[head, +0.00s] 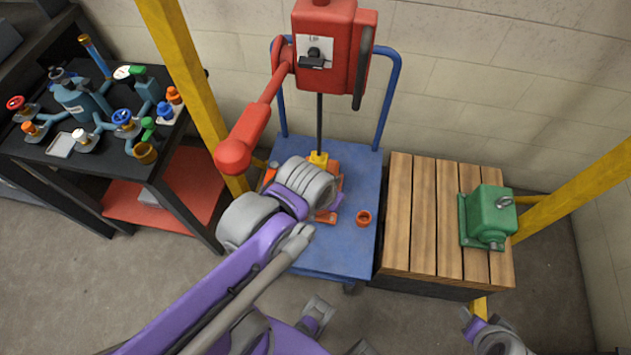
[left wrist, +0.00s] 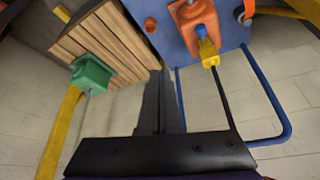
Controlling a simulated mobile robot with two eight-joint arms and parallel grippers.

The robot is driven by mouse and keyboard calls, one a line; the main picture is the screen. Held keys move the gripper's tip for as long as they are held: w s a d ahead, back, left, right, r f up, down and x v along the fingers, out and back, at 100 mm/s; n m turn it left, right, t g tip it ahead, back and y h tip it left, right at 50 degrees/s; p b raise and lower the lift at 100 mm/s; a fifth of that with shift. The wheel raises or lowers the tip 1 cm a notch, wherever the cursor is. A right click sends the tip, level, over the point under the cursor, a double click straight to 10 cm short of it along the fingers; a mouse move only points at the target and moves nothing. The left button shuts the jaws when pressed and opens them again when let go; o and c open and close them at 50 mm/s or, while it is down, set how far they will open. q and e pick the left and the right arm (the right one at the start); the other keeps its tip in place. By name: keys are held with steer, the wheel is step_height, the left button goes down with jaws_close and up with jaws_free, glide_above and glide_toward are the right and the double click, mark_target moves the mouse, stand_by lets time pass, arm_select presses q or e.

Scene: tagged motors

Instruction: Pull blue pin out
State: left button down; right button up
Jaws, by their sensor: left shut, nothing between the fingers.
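In the left wrist view a small blue pin (left wrist: 201,31) sits where an orange motor (left wrist: 190,14) meets a yellow hook (left wrist: 208,52). The yellow hook also shows in the head view (head: 319,158), at the lower end of a black hoist rod. My left gripper (left wrist: 161,75) is shut and empty, with its dark fingers apart from the pin and to its lower left in the wrist view. In the head view my left wrist covers most of the motor and hides the pin and the fingers.
The motor is on a blue cart (head: 350,255) with a small orange cup (head: 364,217). A red hoist (head: 325,45) with a long lever stands above. A wooden pallet (head: 425,215) with a green motor (head: 488,215) is at right. A cluttered black bench (head: 110,165) is at left.

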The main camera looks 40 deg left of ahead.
arm_select(q)
steer(key=w+a+f+n+b, duration=0.2)
steer(key=w+a+f+b, duration=0.3)
steer(key=a+f+b, duration=0.1)
steer(key=w+a+f+n+g+y+b, duration=0.1)
steer(key=w+a+f+n+b, duration=0.1)
steer(key=w+a+f+b, duration=0.2)
steer(key=a+f+b, duration=0.3)
steer(key=f+b, duration=0.1)
steer(key=f, duration=0.1)
steer(key=shift+w+a+n+g+y, duration=0.3)
steer(key=shift+w+n, duration=0.05)
steer(key=shift+n, duration=0.05)
arm_select(e)
step_height(320, 180, down, 18)
steer(key=shift+s+f+g, duration=0.15)
steer(key=shift+s+g, duration=0.1)
steer(key=shift+g, duration=0.15)
arm_select(q)
steer(key=b+x, duration=0.4)
steer(key=x, duration=0.6)
arm_select(e)
steer(key=x, duration=0.2)
steer(key=s+x, duration=0.1)
steer(key=x, duration=0.1)
steer(key=shift+w+f, duration=0.1)
steer(key=shift+f, duration=0.2)
arm_select(q)
steer(key=shift+s+d, duration=0.1)
